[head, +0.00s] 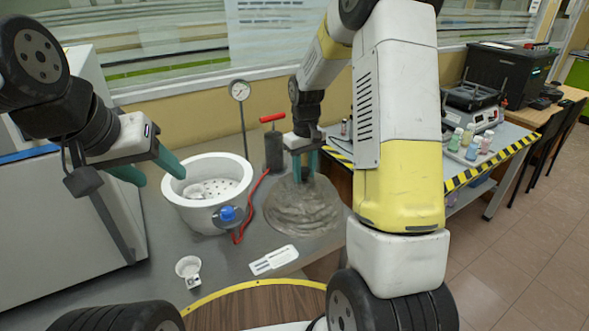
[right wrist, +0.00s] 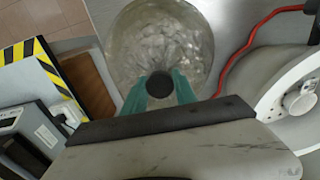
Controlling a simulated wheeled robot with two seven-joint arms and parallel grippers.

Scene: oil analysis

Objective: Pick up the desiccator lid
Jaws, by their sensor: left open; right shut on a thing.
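The desiccator lid (head: 303,212) is a clear glass dome on the grey bench, right of the white desiccator base (head: 208,222). In the right wrist view the lid (right wrist: 150,30) shows from above, its dark knob (right wrist: 160,85) between my fingers. My right gripper (head: 305,165) points down and is shut on the lid's knob. The lid appears to rest on the bench; any small gap under it cannot be told. My left gripper (head: 150,172) is open and empty, left of the base. The base is open on top, with a perforated plate and a small white item inside.
A red hose (head: 250,205) runs between base and lid, by a pump with a red handle (head: 272,118) and a gauge (head: 240,90). A small white cup (head: 188,270) and a white card (head: 273,260) lie in front. Bottles (head: 470,140) stand on the striped table at right.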

